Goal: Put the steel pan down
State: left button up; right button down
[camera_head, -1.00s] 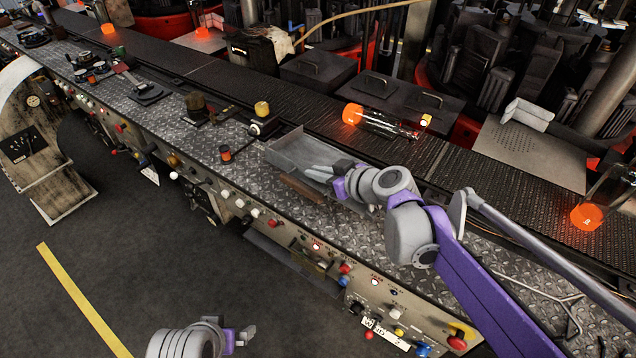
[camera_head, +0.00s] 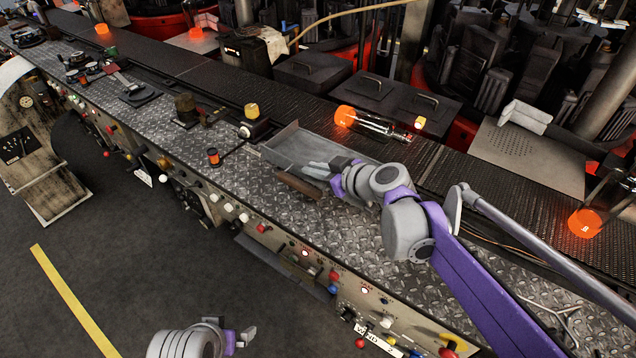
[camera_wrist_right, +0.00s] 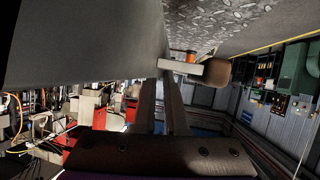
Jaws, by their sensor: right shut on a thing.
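The steel pan (camera_head: 312,145), a shallow grey tray with a brown grip (camera_head: 297,184) at its front, is over the diamond-plate bench top (camera_head: 240,185) in the head view. I cannot tell whether it touches the plate. My right gripper (camera_head: 335,167) is shut on the pan, its fingers partly hidden against it. In the right wrist view the pan's grey side (camera_wrist_right: 80,40) fills the upper left, and the brown grip (camera_wrist_right: 217,72) shows beyond the fingers (camera_wrist_right: 172,105). My left gripper (camera_head: 243,337) hangs low at the bottom, away from the bench; its opening is unclear.
A small orange-topped cup (camera_head: 213,156) and a yellow knob (camera_head: 251,111) stand left of the pan. The bench front carries several buttons. Bare plate lies in front of the pan.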

aim_at(316, 183)
jog(key=shift+f+b, duration=0.3)
jog(key=shift+f, duration=2)
jog(key=c, duration=1)
grip_release()
jog(key=shift+f, duration=0.1)
jog(key=shift+o, duration=0.2)
jog(key=shift+s+d+r, duration=0.1)
jog(key=shift+d+r, duration=0.05)
jog(key=shift+r, duration=0.05)
jog(key=p+v, duration=0.1)
jog(key=v, duration=1)
jog(key=shift+s+d, duration=0.2)
jog(key=shift+d, duration=0.1)
jog(key=shift+r, duration=0.1)
